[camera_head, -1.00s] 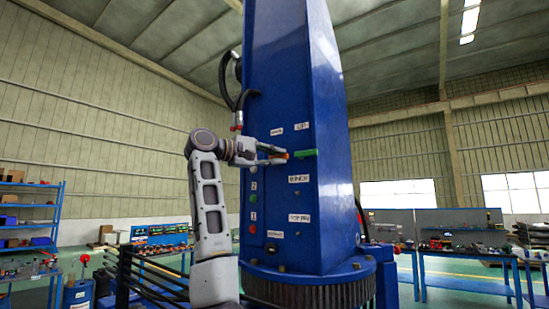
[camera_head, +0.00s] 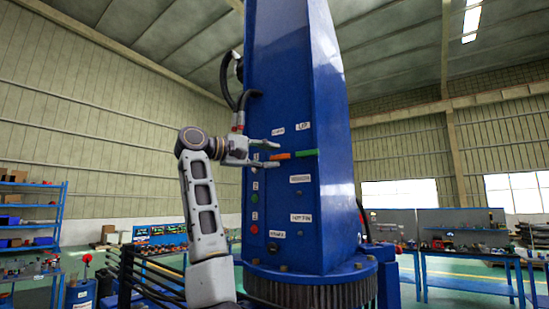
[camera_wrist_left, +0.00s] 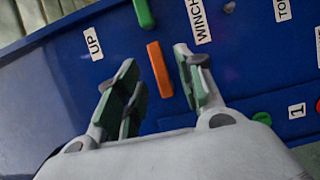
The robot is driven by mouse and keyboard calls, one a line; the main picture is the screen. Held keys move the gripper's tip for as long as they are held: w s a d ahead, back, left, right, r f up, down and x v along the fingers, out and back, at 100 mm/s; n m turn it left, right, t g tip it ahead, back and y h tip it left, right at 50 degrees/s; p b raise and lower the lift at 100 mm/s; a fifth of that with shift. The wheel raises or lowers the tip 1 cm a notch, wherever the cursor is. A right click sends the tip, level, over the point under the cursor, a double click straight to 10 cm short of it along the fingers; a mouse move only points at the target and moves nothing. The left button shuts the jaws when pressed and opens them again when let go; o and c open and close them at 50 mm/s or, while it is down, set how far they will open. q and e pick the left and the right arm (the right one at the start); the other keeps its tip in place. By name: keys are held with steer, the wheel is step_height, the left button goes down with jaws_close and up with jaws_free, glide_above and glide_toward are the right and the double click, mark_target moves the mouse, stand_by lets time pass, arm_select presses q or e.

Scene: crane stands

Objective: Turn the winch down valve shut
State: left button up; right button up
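The winch column (camera_head: 290,80) is a tall blue post with labels and valves on its face. An orange valve handle (camera_head: 281,156) and a green valve handle (camera_head: 306,153) lie side by side, both roughly level, above the WINCH label. The label above the green one reads UP; the one above the orange one is too blurred to read. My left gripper (camera_head: 277,154) is open at the orange handle. In the left wrist view the orange handle (camera_wrist_left: 159,69) sits between its spread fingers (camera_wrist_left: 163,88), with gaps on both sides. My right gripper is out of view.
Green and red buttons (camera_head: 254,228) sit lower on the column face. A black hose (camera_head: 231,90) runs down the column's left side. Workbenches (camera_head: 465,282) stand at the right, and a blue shelf (camera_head: 32,215) stands at the far left.

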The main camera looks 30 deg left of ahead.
arm_select(q)
steer(key=v, duration=0.9)
stand_by(0.6)
